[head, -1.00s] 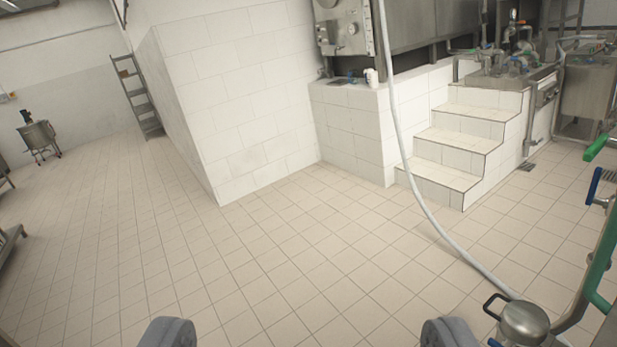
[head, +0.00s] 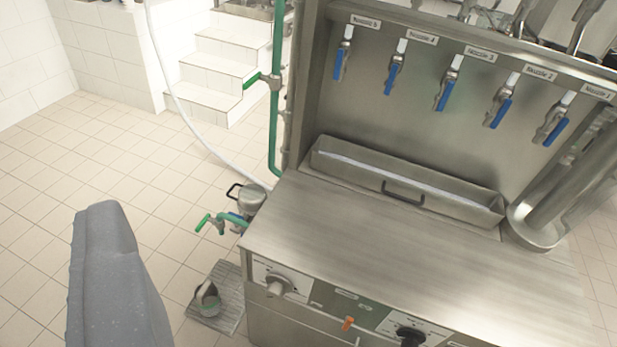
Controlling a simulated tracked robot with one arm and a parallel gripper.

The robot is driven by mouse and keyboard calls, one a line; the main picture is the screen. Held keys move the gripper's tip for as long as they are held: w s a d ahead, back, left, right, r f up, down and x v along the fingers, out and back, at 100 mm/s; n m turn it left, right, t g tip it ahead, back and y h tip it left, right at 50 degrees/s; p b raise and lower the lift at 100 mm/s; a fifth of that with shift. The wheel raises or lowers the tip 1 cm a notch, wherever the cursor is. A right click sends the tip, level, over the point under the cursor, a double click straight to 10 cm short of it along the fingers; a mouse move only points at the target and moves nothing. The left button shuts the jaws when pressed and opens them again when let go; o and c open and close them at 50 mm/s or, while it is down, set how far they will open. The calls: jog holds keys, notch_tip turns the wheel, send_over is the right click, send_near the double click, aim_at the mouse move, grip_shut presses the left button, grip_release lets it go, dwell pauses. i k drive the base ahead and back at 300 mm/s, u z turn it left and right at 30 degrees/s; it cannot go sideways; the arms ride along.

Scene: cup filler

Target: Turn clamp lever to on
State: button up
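The steel cup filler stands across the middle and right. Its front panel (head: 330,300) carries a silver knob (head: 278,284), a small orange lever (head: 347,323) and a black knob (head: 410,335) at the lower edge. I cannot tell which control is the clamp lever, and its labels are too small to read. One grey finger of my gripper (head: 115,280) shows at the lower left, over the floor and apart from the machine. The other finger does not show, so I cannot tell how wide the gripper is.
Blue nozzle valves (head: 447,90) line the back panel above a steel trough (head: 410,185). Green-handled pipework (head: 207,222) and a steel pot (head: 250,197) stand left of the machine. A cup-like vessel (head: 208,299) sits on a floor grate (head: 229,277). Floor at left is clear.

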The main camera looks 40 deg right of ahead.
aim_at(348, 321)
jog(key=k, duration=0.95)
jog(key=z, duration=0.65)
jog(key=i, duration=0.3)
jog(key=z, duration=0.1)
